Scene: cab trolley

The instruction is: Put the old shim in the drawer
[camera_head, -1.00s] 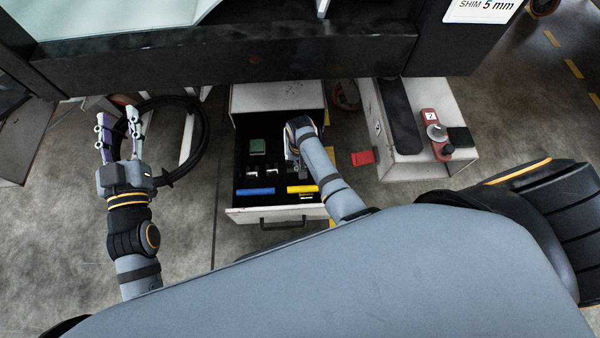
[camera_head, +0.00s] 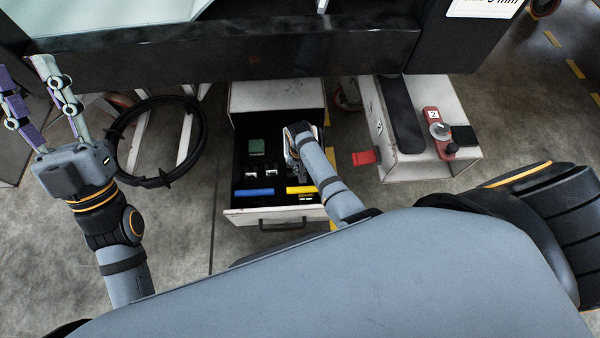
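The open drawer (camera_head: 228,190) is pulled out beneath the dark trolley frame. My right arm reaches over it, and my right gripper (camera_head: 291,152) is at the drawer's right side, pointing down. Its fingers are mostly hidden behind the wrist, so I cannot tell whether they hold anything. My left gripper (camera_head: 42,105) is open and empty at the far left, fingers spread, away from the drawer. I cannot pick out the old shim. In the drawer lie a green block (camera_head: 257,147), a blue bar (camera_head: 254,192), a yellow bar (camera_head: 301,190) and small metallic pieces.
A black hose loop (camera_head: 125,150) hangs left of the drawer. A red piece (camera_head: 365,157) is just right of the drawer. A white box (camera_head: 400,160) carries a red device (camera_head: 437,132) on the right. The dark trolley beam (camera_head: 220,50) spans above. Open floor lies at left.

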